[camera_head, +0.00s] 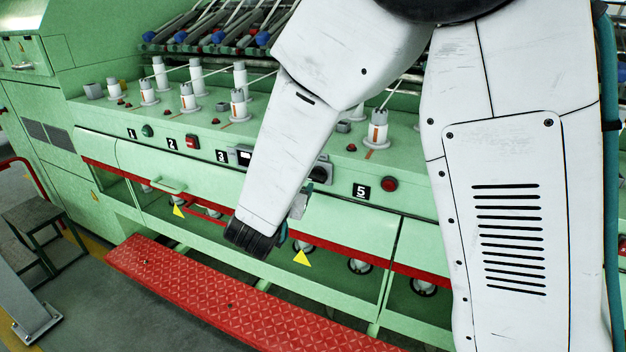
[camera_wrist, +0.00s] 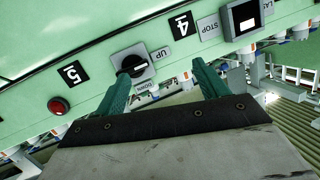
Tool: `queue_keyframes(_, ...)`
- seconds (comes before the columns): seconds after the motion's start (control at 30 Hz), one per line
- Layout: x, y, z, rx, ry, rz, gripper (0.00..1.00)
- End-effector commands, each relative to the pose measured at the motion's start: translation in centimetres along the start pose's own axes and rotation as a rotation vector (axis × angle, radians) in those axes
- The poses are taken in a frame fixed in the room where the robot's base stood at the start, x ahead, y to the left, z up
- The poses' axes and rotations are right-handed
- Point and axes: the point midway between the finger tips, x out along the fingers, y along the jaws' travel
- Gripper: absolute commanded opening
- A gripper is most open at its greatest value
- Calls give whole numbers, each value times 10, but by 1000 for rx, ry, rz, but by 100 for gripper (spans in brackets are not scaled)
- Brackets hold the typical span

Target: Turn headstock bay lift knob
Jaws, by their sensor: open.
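The lift knob (camera_wrist: 134,65) is a black rotary knob with a grey bar on the green panel, between the number 4 and number 5 plates. Labels beside it read UP (camera_wrist: 160,55) and DOWN (camera_wrist: 146,86). In the head view, the knob (camera_head: 321,170) shows at the right edge of my arm, partly hidden. My gripper (camera_wrist: 161,73) is open and empty, its two teal fingers pointing at the panel. In the wrist view the left fingertip overlaps the knob's lower left edge, and the right fingertip is well to its right. I cannot tell whether the left finger touches it.
A red button (camera_head: 389,184) sits right of the number 5 plate (camera_head: 361,191). A red step (camera_head: 200,290) runs along the machine's front. Yellow markers (camera_head: 302,259) stick out below the panel.

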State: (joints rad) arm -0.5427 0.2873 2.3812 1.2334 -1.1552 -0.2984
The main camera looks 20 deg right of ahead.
Motion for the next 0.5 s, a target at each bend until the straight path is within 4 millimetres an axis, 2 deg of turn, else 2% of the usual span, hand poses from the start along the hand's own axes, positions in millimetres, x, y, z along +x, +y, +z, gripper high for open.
queue_keyframes(0.03,-3,6,8,-33,52,52,73)
queue_keyframes(0.3,-19,27,12,-127,231,215,73)
queue_keyframes(0.37,-16,29,11,-131,241,224,73)
queue_keyframes(0.5,2,34,6,-131,242,228,73)
